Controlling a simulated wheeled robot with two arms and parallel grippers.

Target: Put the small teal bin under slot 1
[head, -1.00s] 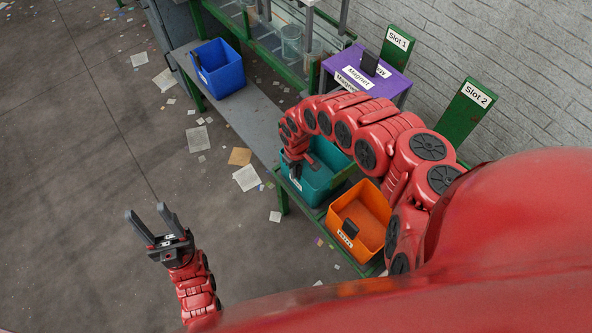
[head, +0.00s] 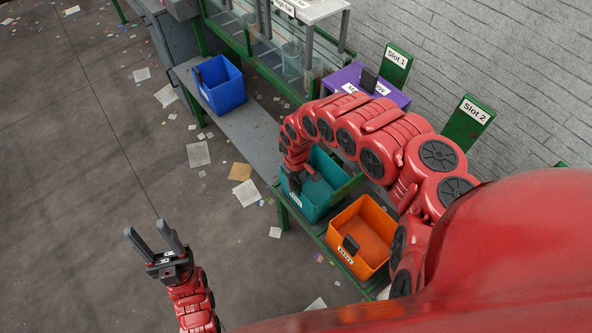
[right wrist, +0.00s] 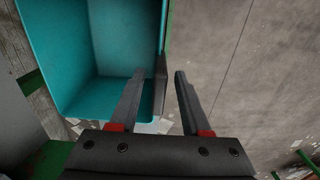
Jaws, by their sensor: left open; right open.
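The teal bin (head: 325,167) sits on the green-framed rack, next to the orange bin. My right gripper (right wrist: 160,73) is open at the bin's left side in the head view. In the right wrist view one finger lies over the inside of the teal bin (right wrist: 120,45) and the other is outside it, with the wall and its dark tab (right wrist: 160,85) between them. Contact cannot be told. The Slot 1 sign (head: 397,58) stands behind the purple bin, on a green post. My left gripper (head: 148,230) is open and empty over the floor.
The orange bin (head: 370,225) is beside the teal bin. The purple bin (head: 345,76) stands at the back, partly hidden by my right arm. A blue bin (head: 220,85) stands on the grey bench (head: 250,125). The Slot 2 sign (head: 470,118) is further right. The floor at left is clear except papers.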

